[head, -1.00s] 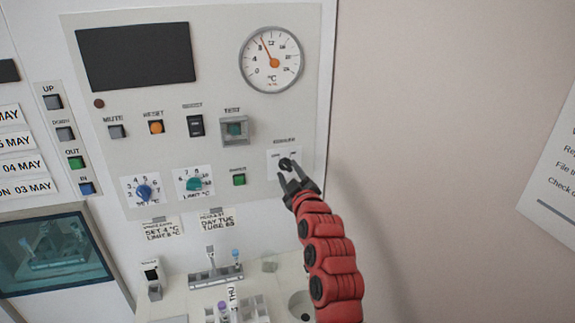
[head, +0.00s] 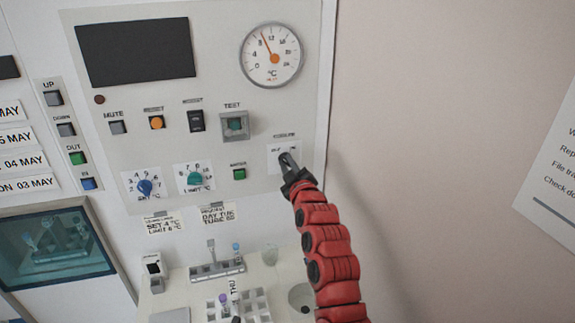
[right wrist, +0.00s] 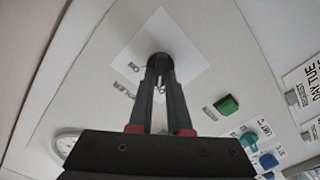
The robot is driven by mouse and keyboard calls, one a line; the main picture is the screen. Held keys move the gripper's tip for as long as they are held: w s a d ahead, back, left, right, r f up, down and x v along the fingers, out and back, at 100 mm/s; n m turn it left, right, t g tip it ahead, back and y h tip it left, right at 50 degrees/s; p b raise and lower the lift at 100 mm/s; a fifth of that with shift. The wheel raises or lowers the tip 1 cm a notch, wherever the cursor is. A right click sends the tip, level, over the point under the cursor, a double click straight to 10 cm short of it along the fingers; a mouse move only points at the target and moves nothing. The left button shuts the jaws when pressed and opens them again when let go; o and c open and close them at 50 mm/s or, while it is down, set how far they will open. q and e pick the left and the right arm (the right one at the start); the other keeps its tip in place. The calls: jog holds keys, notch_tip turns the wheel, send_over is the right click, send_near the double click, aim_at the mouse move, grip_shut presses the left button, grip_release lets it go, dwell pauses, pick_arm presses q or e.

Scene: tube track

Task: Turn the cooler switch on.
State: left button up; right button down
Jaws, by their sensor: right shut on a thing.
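The cooler switch (head: 283,157) is a small dark knob on a white label plate at the lower right of the grey control panel, below the round dial. My right gripper (head: 289,164) reaches it from below, with its fingers shut on the knob. In the right wrist view, the two dark fingertips (right wrist: 160,64) meet at the dark round knob (right wrist: 157,57), on the white plate (right wrist: 184,47). The fingers hide much of the knob, and I cannot tell which way it points. My left gripper is not in view.
The square test button (head: 235,126), a small green button (head: 239,174) and a green knob (head: 195,178) lie left of the switch. The temperature dial (head: 285,72) is above. A tube rack (head: 217,268) stands on the bench below. The wall at right is bare near the panel.

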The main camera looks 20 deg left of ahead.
dwell(0.3)
jog(key=m+b, duration=0.3)
jog(key=shift+f, duration=0.2)
jog(key=shift+w+d+r+m+b, duration=0.1)
jog(key=shift+m+b, duration=0.4)
jog(key=shift+m, duration=1.65)
jog(key=shift+w+d+r+m+b, duration=0.15)
jog(key=shift+m+b, duration=0.4)
jog(key=shift+m, duration=1.55)
jog(key=shift+s+d+m+b, duration=0.1)
jog(key=shift+m+b, duration=0.4)
jog(key=shift+m, duration=1.65)
jog(key=c, duration=0.9)
grip_release()
jog(key=shift+o, duration=0.2)
